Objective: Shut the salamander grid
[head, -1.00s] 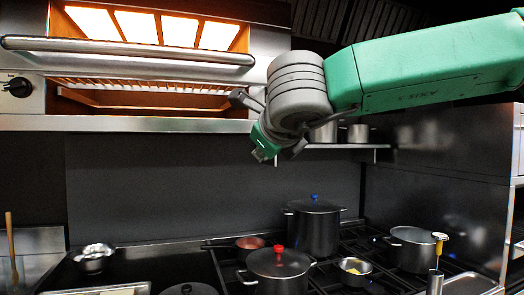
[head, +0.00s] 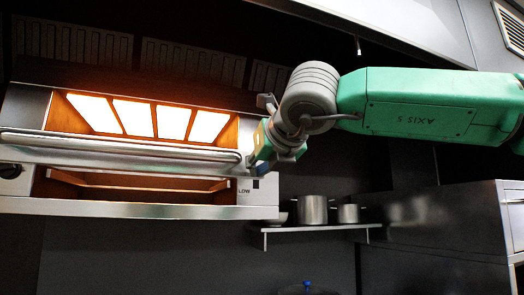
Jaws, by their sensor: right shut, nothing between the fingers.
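The salamander (head: 258,211) is at the left of the head view, with glowing panels (head: 155,118) inside. Its grid handle, a long steel bar (head: 120,150), runs across the front below the panels. Behind and below the bar is the orange-lit cavity (head: 130,188); the grid's rods are mostly hidden at this angle. My right gripper (head: 266,154) is shut and empty at the right end of the bar. I cannot tell whether it touches the bar. My left gripper is out of view.
A wall shelf (head: 290,228) with metal pots (head: 313,209) is below and right of my right gripper. A steel cabinet (head: 450,225) stands at the right. A blue-knobbed lid (head: 306,284) shows at the bottom edge.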

